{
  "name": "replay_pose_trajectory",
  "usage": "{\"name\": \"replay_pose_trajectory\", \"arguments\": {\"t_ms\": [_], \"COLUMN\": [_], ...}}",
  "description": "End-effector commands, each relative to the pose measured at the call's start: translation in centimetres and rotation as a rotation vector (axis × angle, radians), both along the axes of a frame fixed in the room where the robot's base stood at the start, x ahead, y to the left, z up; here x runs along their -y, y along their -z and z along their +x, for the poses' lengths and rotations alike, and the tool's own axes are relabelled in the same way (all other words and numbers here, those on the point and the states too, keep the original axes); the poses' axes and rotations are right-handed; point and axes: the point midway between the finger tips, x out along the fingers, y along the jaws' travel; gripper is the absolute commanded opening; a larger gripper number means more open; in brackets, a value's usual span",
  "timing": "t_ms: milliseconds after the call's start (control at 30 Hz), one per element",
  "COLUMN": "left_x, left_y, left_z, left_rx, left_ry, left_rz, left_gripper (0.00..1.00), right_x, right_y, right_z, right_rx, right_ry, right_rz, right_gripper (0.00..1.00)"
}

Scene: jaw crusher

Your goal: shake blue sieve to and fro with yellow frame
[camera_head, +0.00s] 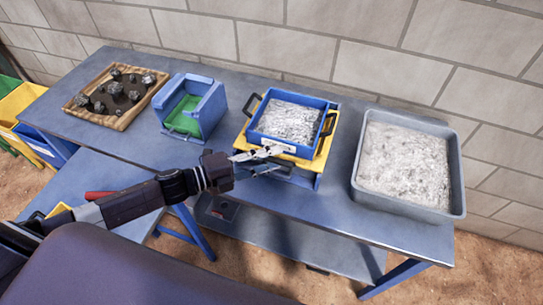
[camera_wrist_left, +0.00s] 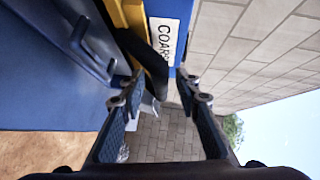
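The blue sieve (camera_head: 262,137) holds grey crushed material and has black handles at its left and right. It sits in the yellow frame (camera_head: 319,162) on the blue table. My left gripper (camera_head: 258,154) is at the sieve's front left side. In the left wrist view, its fingers (camera_wrist_left: 160,84) are apart, with a black handle (camera_wrist_left: 147,55) at and just beyond the tips. I see no firm grip on it. The sieve's blue wall (camera_wrist_left: 178,9) with a white "COARSE" label and the yellow frame (camera_wrist_left: 129,14) show there. My right gripper is out of view.
A grey tray (camera_head: 458,190) of pale crushed material stands right of the sieve. A blue and green box (camera_head: 207,108) and a wooden tray of dark rocks (camera_head: 122,122) stand left. A brick wall (camera_head: 290,45) runs behind the table (camera_head: 334,213).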

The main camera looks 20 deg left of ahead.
Motion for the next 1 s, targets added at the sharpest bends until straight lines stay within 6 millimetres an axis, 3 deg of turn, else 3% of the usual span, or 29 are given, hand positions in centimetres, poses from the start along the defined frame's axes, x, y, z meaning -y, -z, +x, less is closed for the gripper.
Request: {"name": "replay_pose_trajectory", "arguments": {"t_ms": [100,333,633,1000], "left_x": [0.4,0.4,0.3,0.3], "left_y": [0.0,0.1,0.1,0.1], "left_z": [0.2,0.2,0.2,0.3], "left_rx": [-0.001,-0.001,-0.001,0.0], "left_ry": [0.002,0.002,0.002,0.001], "left_rz": [-0.001,-0.001,-0.001,0.0], "left_gripper": [0.3,0.3,0.0,0.0], "right_x": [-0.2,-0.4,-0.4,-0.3], "right_y": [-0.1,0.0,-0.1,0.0], "right_z": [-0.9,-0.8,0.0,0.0], "right_rx": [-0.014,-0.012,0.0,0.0], "right_ry": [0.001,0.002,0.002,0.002], "right_rz": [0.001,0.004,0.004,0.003], "right_gripper": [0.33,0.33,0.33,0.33]}}
